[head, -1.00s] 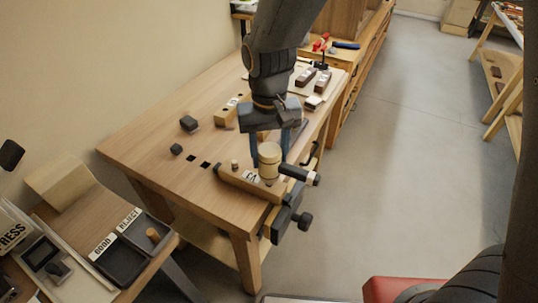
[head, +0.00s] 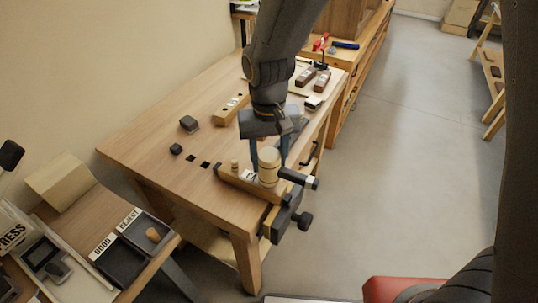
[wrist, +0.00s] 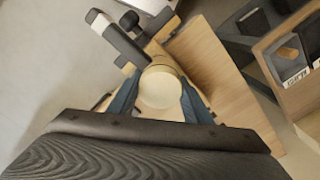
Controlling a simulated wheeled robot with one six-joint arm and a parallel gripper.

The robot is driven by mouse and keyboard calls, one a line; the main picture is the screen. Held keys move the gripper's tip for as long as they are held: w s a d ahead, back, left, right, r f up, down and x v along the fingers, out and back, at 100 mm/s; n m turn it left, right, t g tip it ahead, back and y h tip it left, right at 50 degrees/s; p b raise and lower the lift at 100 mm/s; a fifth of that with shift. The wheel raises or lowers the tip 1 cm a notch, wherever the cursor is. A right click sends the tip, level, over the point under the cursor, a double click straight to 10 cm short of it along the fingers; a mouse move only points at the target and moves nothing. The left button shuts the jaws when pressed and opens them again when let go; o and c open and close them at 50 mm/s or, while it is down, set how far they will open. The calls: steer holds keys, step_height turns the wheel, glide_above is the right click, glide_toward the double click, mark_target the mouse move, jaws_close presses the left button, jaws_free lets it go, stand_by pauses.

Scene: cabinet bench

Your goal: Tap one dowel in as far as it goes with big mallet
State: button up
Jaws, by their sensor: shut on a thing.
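The big mallet has a pale cylindrical wooden head (head: 268,168) and a dark handle (head: 300,178) with a white band, pointing right. My gripper (head: 268,160) is shut on the head, one blue-grey finger on each side. In the wrist view the head's round pale end (wrist: 160,88) shows between the fingers. The head is upright over a labelled wooden block (head: 225,179) at the bench's front edge. One short pale dowel (head: 235,166) stands at the block's left part. The head hides what lies under it, so I cannot tell whether it touches a dowel.
A dark vise (head: 284,217) with a knob holds the bench edge by the block. Another wooden block (head: 230,110) and small dark blocks (head: 189,124) lie on the bench (head: 150,145). A side table at lower left carries GOOD and REJECT trays; a dowel (head: 153,235) lies in the reject tray.

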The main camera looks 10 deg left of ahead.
steer(key=shift+r, duration=0.15)
steer(key=shift+r+p, duration=0.9)
steer(key=shift+p, duration=0.05)
steer(key=shift+r+p, duration=0.1)
steer(key=shift+p, duration=0.3)
steer(key=shift+f+b, duration=0.75)
steer(key=shift+f, duration=0.65)
steer(key=shift+r, duration=0.2)
steer(key=shift+r+p, duration=0.9)
steer(key=shift+p, duration=0.1)
